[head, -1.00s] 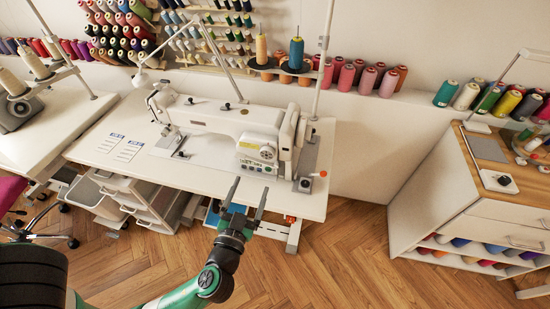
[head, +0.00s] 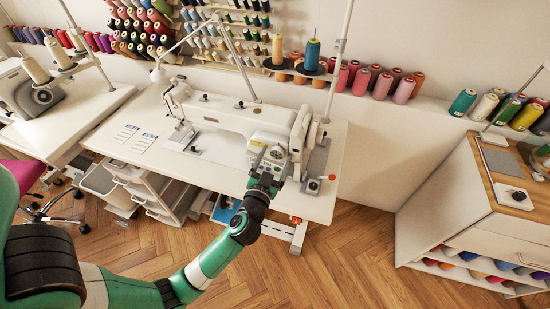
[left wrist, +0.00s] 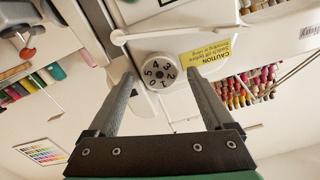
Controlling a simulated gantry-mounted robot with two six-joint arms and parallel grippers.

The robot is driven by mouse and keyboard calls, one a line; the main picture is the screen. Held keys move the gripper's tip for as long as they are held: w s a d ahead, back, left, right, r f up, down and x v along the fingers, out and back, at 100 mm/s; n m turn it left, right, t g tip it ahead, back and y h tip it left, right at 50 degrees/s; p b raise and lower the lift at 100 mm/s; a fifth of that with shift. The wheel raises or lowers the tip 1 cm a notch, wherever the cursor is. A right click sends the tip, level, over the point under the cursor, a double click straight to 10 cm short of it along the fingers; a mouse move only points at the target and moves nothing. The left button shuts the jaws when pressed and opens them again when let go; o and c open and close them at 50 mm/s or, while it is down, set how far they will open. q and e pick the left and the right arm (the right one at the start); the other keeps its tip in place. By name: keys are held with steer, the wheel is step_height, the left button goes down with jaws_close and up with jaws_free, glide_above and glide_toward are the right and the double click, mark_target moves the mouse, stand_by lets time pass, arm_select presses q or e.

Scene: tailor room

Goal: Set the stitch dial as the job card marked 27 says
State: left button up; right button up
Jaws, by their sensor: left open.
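The stitch dial is a round dial with a dark numbered face in the left wrist view (left wrist: 158,72), showing numbers 1 to 5. In the head view it is on the front of the white sewing machine (head: 225,118), partly behind my gripper. My left gripper (head: 270,166) is open in front of the dial. In the left wrist view its two fingers (left wrist: 160,82) stand on either side of the dial, with gaps showing; contact is not visible. Two job cards (head: 126,134) (head: 146,142) lie on the table left of the machine; their print is too small to read. My right gripper is not in view.
A yellow caution label (left wrist: 203,60) is beside the dial. A thread stand (head: 300,68) rises behind the machine. The tabletop in front of the cards is clear.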

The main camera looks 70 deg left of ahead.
arm_select(q)
jaws_close()
